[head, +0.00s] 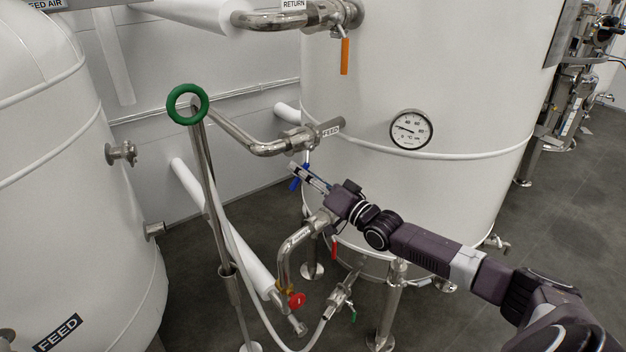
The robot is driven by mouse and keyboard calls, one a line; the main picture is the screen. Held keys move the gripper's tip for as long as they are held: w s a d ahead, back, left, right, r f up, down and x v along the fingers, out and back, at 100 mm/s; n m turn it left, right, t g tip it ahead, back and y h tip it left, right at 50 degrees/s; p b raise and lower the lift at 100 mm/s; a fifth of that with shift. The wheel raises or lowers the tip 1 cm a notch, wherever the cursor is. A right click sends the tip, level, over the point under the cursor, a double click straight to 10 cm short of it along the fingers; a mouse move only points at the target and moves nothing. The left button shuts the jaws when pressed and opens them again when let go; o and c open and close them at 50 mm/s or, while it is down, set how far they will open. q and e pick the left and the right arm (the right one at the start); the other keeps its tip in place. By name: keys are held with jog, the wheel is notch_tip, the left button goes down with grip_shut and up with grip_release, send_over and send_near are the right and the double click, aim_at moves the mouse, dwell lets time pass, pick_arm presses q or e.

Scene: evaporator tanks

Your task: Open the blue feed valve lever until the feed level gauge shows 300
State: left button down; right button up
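The blue valve lever (296,184) hangs below the pipe labelled FEED (330,132), at the side of the large white tank (350,90). My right gripper (293,167) reaches in from the right, and its fingers overlap the lever in the picture. I cannot tell whether they touch it, or whether they are open or shut. A round dial gauge (411,129) is on the tank front, its needle pointing left; its small scale is hard to read. No gauge reading up to 300 can be made out. My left gripper is not in view.
An orange lever (345,56) hangs above, under the RETURN pipe (293,5). A red lever (334,247), a red valve handle (296,300) and a green ring (187,104) on a pole are nearby. Another white tank (60,190) stands left.

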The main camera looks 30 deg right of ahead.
jog(key=v, duration=1.1)
jog(key=shift+s, duration=0.4)
